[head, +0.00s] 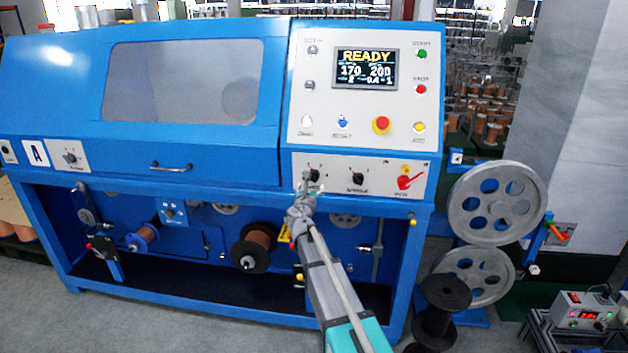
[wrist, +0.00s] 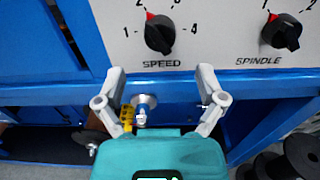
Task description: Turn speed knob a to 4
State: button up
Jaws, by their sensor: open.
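The black speed knob (wrist: 160,34) sits on the light panel above the printed word SPEED in the wrist view. Its red pointer is turned up and left, toward the 2. The 1 is at its left and the 4 at its right; the number at the top right is cut off. In the head view the knob (head: 315,175) is partly behind my gripper. My gripper (wrist: 161,72) is open and empty, its fingertips apart just below the SPEED label in the wrist picture. It also shows in the head view (head: 308,188), close to the panel.
The spindle knob (wrist: 281,33) is to the right, with a red switch (head: 405,182) beyond it. A knob (head: 70,158) beside an A plate is far left. The display (head: 364,69) reads READY. A blue frame rail and a silver fitting (wrist: 143,103) lie below the panel.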

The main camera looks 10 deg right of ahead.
aim_at(313, 179)
jog(key=shift+x, duration=3.1)
jog(key=shift+c, duration=0.2)
jog(key=c, duration=1.1)
